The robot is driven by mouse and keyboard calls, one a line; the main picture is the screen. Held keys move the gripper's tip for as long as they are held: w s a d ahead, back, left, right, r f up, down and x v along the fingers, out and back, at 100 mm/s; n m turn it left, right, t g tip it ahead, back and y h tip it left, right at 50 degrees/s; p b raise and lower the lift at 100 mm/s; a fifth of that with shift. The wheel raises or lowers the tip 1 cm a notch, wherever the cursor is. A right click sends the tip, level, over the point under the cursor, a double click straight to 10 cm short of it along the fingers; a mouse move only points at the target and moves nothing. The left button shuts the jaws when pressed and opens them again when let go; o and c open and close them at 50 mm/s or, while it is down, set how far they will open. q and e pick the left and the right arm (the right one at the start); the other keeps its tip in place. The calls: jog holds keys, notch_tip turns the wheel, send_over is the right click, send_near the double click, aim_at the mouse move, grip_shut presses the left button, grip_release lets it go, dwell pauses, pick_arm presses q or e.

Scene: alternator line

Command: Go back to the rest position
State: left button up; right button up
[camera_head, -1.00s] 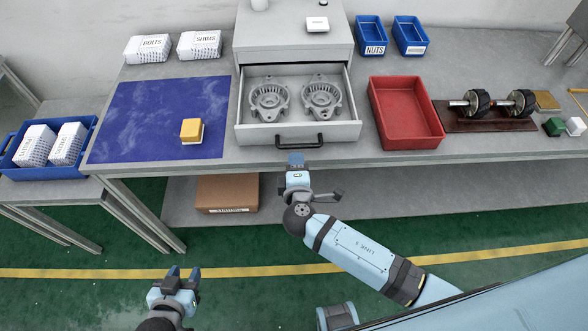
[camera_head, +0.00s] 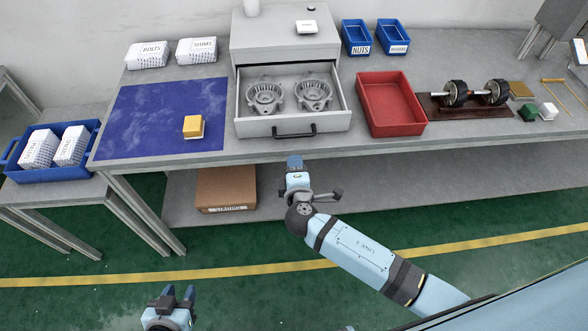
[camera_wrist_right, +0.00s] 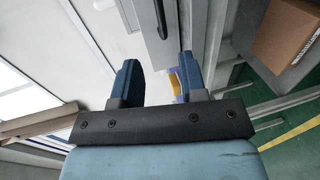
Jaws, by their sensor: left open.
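My right gripper (camera_head: 295,163) is in front of the workbench, below and apart from the dark handle (camera_head: 294,131) of the pulled-out drawer (camera_head: 243,125). In the right wrist view the two blue fingers of this gripper (camera_wrist_right: 158,80) stand apart with nothing held between them; the dark handle (camera_wrist_right: 161,18) shows beyond them. My left gripper (camera_head: 178,296) is low in the head view, over the green floor. Its fingers are apart and empty.
Two grey housings (camera_head: 265,96) (camera_head: 314,94) lie in the open drawer. A yellow-and-white block (camera_head: 194,126) sits on the blue mat (camera_head: 145,115). A red bin (camera_head: 392,105) stands right of the drawer. A cardboard box (camera_head: 226,188) is on the lower shelf.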

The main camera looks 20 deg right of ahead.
dwell(0.5)
jog(key=s+d+f+m+g+y, duration=0.2)
jog(key=s+m, duration=0.4)
jog(key=s, duration=0.5)
jog(key=s+d+f+m+g+y, duration=0.2)
jog(key=s+d+f+m+y, duration=0.2)
jog(key=s+m, duration=0.3)
jog(key=s, duration=0.4)
jog(key=shift+f, duration=0.3)
